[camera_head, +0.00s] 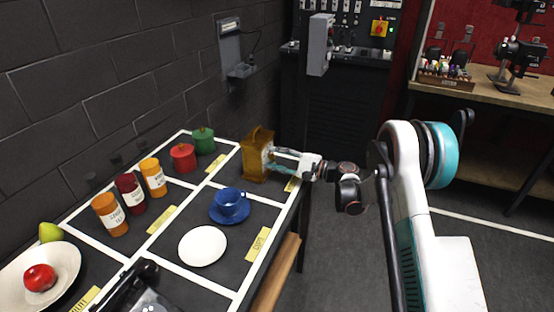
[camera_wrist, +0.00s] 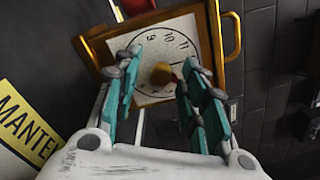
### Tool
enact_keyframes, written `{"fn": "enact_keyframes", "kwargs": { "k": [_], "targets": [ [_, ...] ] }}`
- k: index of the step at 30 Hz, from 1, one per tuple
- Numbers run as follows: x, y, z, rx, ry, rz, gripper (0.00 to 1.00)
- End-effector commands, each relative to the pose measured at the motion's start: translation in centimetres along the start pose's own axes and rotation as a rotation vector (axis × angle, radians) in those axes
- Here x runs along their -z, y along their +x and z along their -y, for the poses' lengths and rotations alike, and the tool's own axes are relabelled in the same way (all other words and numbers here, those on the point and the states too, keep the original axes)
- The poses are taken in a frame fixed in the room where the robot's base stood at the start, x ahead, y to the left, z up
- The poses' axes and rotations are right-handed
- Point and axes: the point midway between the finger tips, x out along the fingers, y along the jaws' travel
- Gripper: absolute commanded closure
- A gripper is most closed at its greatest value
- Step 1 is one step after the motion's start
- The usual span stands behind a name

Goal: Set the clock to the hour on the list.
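The clock (camera_head: 254,158) is a golden-brown mantel clock with a top handle. It stands upright near the far right corner of the dark table. In the wrist view its white face (camera_wrist: 150,92) shows the numbers 9, 10 and 11, with a brown-gold knob (camera_wrist: 161,74) at the centre. I cannot make out the set hour. My gripper (camera_head: 271,160) is in front of the face. Its teal fingers are open, one on each side of the knob, with visible gaps in the wrist view (camera_wrist: 160,70). I cannot identify a list in either view.
White lines divide the table into sections. A blue cup (camera_head: 230,199) on a saucer and a white plate (camera_head: 203,246) stand nearer. Several labelled jars, red and green canisters (camera_head: 203,140), a fruit bowl (camera_head: 62,262) and a black telephone (camera_head: 140,285) are around. A wall phone (camera_head: 238,68) hangs behind.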

Motion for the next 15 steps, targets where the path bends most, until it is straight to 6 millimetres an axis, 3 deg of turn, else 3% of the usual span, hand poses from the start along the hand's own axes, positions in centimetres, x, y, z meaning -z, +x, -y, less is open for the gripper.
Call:
{"fn": "enact_keyframes", "kwargs": {
  "k": [8, 15],
  "targets": [
    [0.0, -0.5, 0.1, 0.001, 0.001, -0.001, 0.61],
    [0.1, -4.3, 0.1, 0.003, 0.001, -0.003, 0.61]
  ]
}}
